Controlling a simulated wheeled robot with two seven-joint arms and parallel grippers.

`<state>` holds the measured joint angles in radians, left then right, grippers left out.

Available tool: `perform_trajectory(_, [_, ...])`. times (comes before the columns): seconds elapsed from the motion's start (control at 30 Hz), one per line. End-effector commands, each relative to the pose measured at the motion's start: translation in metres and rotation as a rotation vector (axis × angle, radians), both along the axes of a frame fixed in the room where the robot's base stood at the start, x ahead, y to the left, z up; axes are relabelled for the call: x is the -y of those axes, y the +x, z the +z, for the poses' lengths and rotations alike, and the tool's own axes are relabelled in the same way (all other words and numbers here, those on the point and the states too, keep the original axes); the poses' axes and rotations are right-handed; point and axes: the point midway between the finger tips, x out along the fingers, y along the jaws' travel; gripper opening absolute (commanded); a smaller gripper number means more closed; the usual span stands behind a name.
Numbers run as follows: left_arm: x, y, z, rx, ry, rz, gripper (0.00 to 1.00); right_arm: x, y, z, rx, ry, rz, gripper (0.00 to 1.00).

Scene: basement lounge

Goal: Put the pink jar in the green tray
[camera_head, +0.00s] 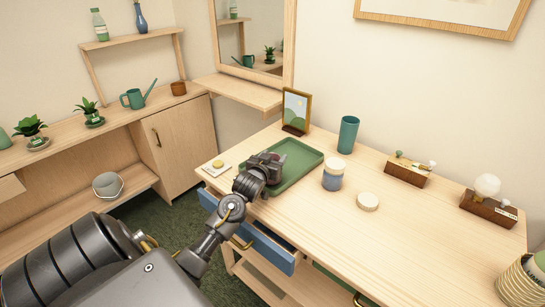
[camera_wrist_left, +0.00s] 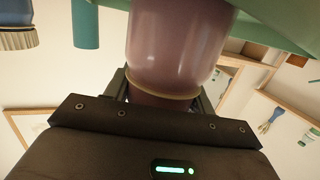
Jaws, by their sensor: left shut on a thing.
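The green tray (camera_head: 298,169) lies on the left part of the wooden table. My left gripper (camera_head: 268,160) is over the tray's left side, shut on the pink jar (camera_wrist_left: 175,45). In the left wrist view the jar fills the upper middle between the fingers, and a green strip of the tray (camera_wrist_left: 275,25) shows beside it. In the head view the gripper hides most of the jar. I cannot tell whether the jar's base touches the tray. My right gripper is not in view.
A blue-fronted drawer (camera_head: 262,242) sticks out below.

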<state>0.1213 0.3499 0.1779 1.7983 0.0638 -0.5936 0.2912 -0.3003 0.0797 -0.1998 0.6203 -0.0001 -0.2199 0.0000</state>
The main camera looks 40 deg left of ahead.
Motion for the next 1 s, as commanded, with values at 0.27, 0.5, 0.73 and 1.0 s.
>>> perform_trajectory(0.27, [0.000, 0.000, -0.002, 0.001, 0.000, 0.000, 0.60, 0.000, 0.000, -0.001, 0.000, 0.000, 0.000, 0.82])
perform_trajectory(0.5, [0.000, 0.000, -0.002, 0.001, 0.000, 0.000, 0.76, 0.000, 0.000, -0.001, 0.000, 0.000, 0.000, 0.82])
perform_trajectory(0.73, [0.000, 0.000, 0.002, 0.001, 0.000, 0.000, 0.76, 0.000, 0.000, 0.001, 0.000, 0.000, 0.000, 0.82])
perform_trajectory(1.0, [0.016, -0.043, 0.005, 0.000, -0.001, -0.001, 0.76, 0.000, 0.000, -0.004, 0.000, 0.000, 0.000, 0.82])
